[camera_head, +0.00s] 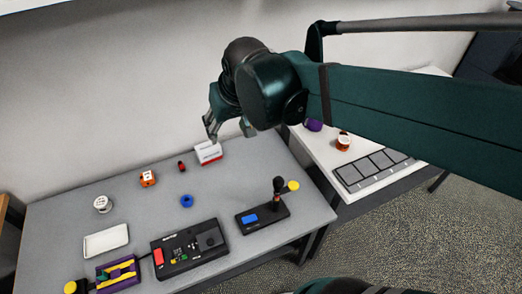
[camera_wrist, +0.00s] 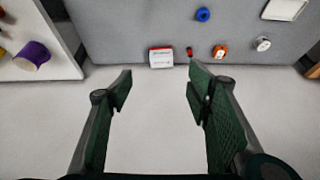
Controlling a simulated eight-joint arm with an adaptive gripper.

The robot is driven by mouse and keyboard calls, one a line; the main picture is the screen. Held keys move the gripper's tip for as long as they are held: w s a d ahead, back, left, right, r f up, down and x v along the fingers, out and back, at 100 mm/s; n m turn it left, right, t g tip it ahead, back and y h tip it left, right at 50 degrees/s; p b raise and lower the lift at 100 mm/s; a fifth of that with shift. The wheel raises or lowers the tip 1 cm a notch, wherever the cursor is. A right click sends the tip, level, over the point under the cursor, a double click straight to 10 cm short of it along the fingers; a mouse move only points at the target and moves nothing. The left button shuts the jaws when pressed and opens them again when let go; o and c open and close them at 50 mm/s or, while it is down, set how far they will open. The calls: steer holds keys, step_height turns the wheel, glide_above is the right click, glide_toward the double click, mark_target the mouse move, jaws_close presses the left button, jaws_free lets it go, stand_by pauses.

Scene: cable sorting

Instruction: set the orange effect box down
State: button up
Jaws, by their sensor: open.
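The orange effect box (camera_head: 148,178) sits on the grey table, toward its back left. It also shows in the wrist view (camera_wrist: 219,51), near the table's back edge. My gripper (camera_head: 228,133) is open and empty, raised above the back edge of the table. In the wrist view its two fingers (camera_wrist: 158,85) are spread wide with nothing between the tips. The orange box is apart from the gripper, to its left in the head view.
A red-and-white box (camera_head: 208,152) stands near the gripper. A small red item (camera_head: 181,166), blue ring (camera_head: 187,201), white spool (camera_head: 102,204), white tray (camera_head: 106,241), black console (camera_head: 189,249) and joystick unit (camera_head: 263,217) share the table. A side table (camera_head: 325,150) stands right.

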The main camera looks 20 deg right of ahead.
steer(key=s+d+f+t, duration=0.1)
steer(key=s+d, duration=0.4)
steer(key=s, duration=0.6)
steer(key=shift+s+d+f+t+h, duration=0.15)
steer(key=shift+d+f+t+h, duration=0.2)
steer(key=shift+f, duration=0.5)
